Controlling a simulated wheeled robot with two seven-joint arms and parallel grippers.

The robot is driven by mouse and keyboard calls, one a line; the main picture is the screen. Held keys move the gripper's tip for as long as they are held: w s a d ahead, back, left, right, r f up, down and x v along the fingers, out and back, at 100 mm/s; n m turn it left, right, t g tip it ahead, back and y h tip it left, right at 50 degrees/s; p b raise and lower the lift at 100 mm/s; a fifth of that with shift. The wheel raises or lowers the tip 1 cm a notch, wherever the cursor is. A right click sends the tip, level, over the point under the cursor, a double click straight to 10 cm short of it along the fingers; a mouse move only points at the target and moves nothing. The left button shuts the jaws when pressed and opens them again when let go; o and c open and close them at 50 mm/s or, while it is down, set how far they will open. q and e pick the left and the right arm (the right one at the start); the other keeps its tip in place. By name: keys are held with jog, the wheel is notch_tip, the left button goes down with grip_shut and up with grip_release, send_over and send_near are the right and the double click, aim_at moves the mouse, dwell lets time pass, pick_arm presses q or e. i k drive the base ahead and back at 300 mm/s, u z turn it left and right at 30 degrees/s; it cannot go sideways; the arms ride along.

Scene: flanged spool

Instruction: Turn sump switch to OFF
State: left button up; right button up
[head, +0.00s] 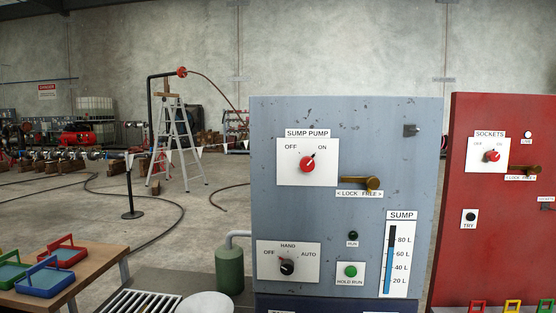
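The sump pump switch (307,164) is a red knob on a white plate labelled SUMP PUMP, on the grey-blue panel (350,120). Its pointer tilts to the upper right, toward ON. A brass lever (372,184) sits below right of it, above a LOCK/FREE label; its exact setting is hard to tell. Lower left on the panel is a black selector knob (287,267) marked OFF, HAND and AUTO, with its mark toward the upper left. Neither of my grippers is in view.
A green HOLD RUN button (351,271) and a SUMP level gauge (391,265) are low on the panel. A red SOCKETS panel (500,230) stands to the right. A wooden table (95,262) with coloured trays is at left. A stepladder (180,145) stands behind.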

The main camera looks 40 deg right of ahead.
aim_at(307, 164)
jog(key=z, duration=0.75)
jog(key=i, duration=1.2)
jog(key=z, duration=0.95)
